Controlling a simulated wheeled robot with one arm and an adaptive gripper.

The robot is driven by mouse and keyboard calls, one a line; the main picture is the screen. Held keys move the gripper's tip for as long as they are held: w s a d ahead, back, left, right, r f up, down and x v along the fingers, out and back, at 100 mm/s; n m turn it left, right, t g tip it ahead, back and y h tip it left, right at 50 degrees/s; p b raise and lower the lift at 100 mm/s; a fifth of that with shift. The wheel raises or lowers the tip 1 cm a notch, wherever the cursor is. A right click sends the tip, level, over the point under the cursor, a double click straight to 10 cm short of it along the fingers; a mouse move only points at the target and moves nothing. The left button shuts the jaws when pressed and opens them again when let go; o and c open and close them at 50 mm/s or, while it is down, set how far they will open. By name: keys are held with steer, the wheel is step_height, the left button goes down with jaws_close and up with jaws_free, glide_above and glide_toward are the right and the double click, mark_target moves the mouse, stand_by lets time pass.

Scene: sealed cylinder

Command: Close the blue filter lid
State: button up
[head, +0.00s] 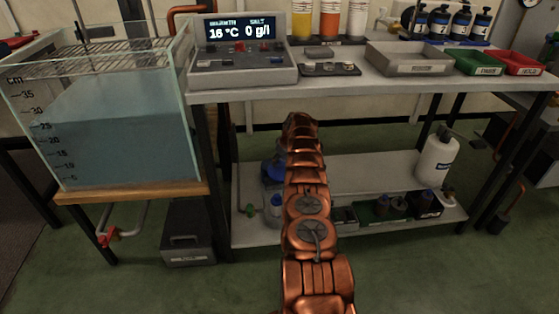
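My copper arm stretches from the bottom middle toward the bench, and my gripper cannot be made out at its far end. A blue rounded object (272,170) stands on the lower shelf of the bench, just left of my arm. My arm hides its right part. It may be the filter with the blue lid, but I cannot tell whether a lid on it is open or shut.
A water tank (110,150) stands at left, with a dark box (187,235) on the floor. The bench top (380,85) carries a display console (241,50), a grey tray (408,60) and green and red bins. A white jug (436,160) stands on the lower shelf (375,170). Green floor is clear in front.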

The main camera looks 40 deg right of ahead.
jaws_close()
